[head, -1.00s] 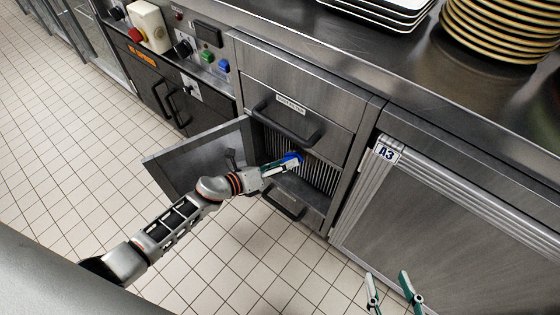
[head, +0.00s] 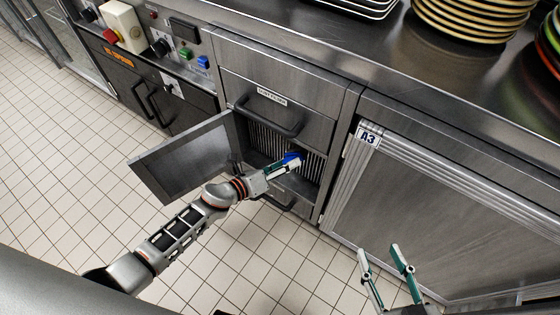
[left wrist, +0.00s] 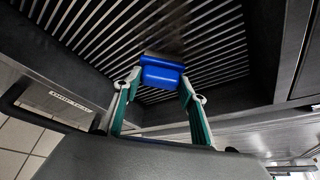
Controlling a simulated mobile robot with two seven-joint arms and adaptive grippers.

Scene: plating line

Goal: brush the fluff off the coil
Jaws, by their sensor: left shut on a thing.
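The coil (head: 312,165) is a bank of thin metal fins inside an open compartment under the counter; it fills much of the left wrist view (left wrist: 220,30). My left gripper (head: 283,165) reaches into the compartment and is shut on a blue brush (head: 292,158). In the left wrist view the blue brush (left wrist: 162,74) sits between both fingertips, its far side against or very near the fins. A dull grey patch, perhaps fluff (left wrist: 168,38), blurs the fins just beyond it. My right gripper (head: 380,250) is open and empty, low in the head view, away from the coil.
The compartment's door (head: 187,158) stands open to the left of my left arm. A drawer with a bar handle (head: 268,118) is above the opening. The closed A3 door (head: 450,210) is to the right. Plates (head: 475,25) stand on the counter. The tiled floor is clear.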

